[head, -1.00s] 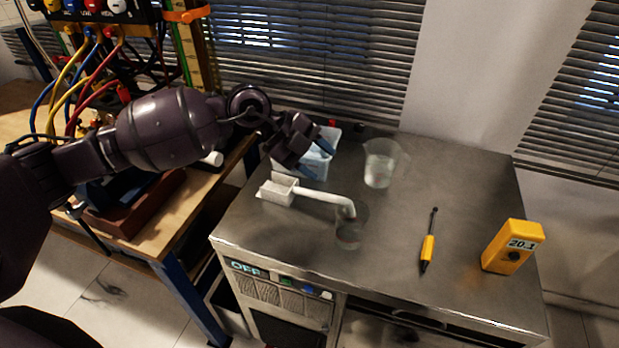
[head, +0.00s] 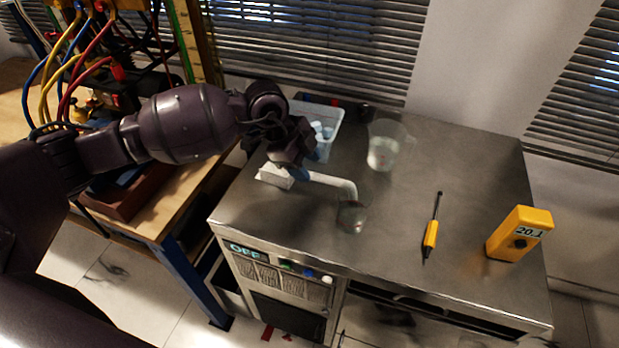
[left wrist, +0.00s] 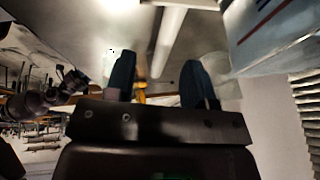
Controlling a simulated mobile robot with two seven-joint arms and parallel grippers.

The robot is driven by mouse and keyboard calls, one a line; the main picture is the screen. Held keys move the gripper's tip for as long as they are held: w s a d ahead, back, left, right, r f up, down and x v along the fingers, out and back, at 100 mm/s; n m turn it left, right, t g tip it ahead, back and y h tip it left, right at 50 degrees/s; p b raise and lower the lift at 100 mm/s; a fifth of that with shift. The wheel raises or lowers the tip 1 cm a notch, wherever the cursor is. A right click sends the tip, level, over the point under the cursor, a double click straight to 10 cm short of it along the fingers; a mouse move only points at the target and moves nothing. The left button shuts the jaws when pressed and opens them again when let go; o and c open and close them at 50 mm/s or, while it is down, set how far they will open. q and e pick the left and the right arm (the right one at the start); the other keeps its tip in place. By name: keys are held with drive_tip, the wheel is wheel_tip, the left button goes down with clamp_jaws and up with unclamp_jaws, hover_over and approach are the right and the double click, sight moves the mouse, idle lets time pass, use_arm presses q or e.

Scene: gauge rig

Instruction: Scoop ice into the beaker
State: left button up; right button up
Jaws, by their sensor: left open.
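The white scoop (head: 276,176) lies on the steel bench top, its handle (head: 335,183) reaching right to the small clear beaker (head: 352,217). My left gripper (head: 298,172) is open, low over the scoop where bowl and handle meet. In the left wrist view, the white handle (left wrist: 168,40) runs between the open blue fingers (left wrist: 159,82), which do not visibly grip it. The clear tub (head: 330,118) with pale blue ice cubes (head: 321,131) stands behind the gripper. A dark arm, seemingly my right one, shows at the left wrist view's left; its jaws are unclear.
A larger clear beaker (head: 386,147) stands right of the tub. A yellow-handled probe (head: 431,234) and a yellow meter (head: 519,234) reading 20.1 are at the right. The bench front panel (head: 285,278) shows OFF. Bench top between beakers and probe is free.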

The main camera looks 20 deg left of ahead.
sight(315, 174)
use_arm(q)
drive_tip(key=shift+w+d+f, duration=0.1)
drive_tip(key=shift+d+f, duration=0.05)
drive_tip(key=shift+f, duration=0.25)
drive_tip(key=b+x, duration=0.1)
drive_tip(key=x, duration=0.3)
drive_tip(key=shift+w+f, duration=0.25)
drive_tip(key=shift+f, duration=0.05)
clamp_jaws()
drive_tip(key=shift+r, duration=0.2)
